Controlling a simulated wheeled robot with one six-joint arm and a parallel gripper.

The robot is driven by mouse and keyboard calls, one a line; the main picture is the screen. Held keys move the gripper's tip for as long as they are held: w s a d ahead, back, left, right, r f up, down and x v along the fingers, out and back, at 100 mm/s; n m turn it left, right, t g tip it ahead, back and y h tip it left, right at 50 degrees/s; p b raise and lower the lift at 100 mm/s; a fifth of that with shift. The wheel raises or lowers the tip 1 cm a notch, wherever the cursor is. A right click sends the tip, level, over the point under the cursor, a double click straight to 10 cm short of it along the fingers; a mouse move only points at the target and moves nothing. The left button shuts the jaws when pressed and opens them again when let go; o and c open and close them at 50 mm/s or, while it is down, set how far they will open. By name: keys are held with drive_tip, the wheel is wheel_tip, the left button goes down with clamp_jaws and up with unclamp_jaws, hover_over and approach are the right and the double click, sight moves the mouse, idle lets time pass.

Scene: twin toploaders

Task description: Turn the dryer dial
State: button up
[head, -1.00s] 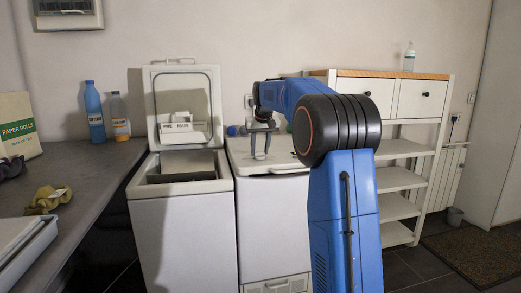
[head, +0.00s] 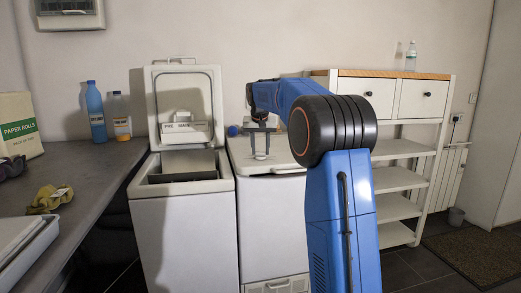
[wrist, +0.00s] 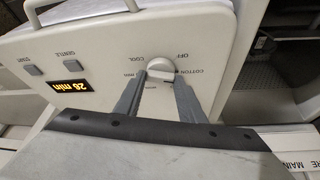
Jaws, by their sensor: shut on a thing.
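The dryer dial (wrist: 160,68) is a pale round knob with a raised grip on the dryer's light panel (wrist: 205,35). In the wrist view, labels around it include OFF, COOL and COTTON, and an amber display (wrist: 77,87) reads 20 min, upside down. My gripper (wrist: 161,78) is shut on the dial, with one grey finger at each side. In the head view my gripper (head: 260,145) points down over the top of the right-hand machine (head: 234,160); the dial cannot be made out there.
The left toploader (head: 180,240) stands beside it with its lid (head: 185,85) raised. A dark counter (head: 95,190) at left holds bottles, a cloth (head: 50,198) and a paper-rolls box (head: 18,125). A white shelf unit (head: 400,182) stands at right behind my arm.

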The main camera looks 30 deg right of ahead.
drive_tip(key=o, duration=1)
drive_tip(key=shift+o, duration=0.2)
drive_tip(key=v, duration=1.7)
drive_tip(key=shift+r, duration=0.25)
drive_tip(key=s+a+f+n, duration=0.1)
drive_tip(key=s+a+f, duration=0.3)
drive_tip(key=s, duration=0.4)
drive_tip(key=s+a+f+n+y, duration=0.1)
drive_tip(key=s+a+f, duration=0.3)
drive_tip(key=s, duration=0.4)
drive_tip(key=s+a+f+n, duration=0.1)
drive_tip(key=s+a+f, duration=0.25)
drive_tip(key=s, duration=0.45)
drive_tip(key=s+a+f+n, duration=0.1)
drive_tip(key=s+a+f, duration=0.2)
drive_tip(key=s+f, duration=0.8)
drive_tip(key=s+a+f+n+y, duration=0.1)
drive_tip(key=s+a+f+n, duration=0.1)
drive_tip(key=s+f, duration=0.9)
drive_tip(key=shift+a+f+t, duration=0.25)
drive_tip(key=shift+a+t, duration=0.15)
drive_tip(key=shift+a, duration=0.45)
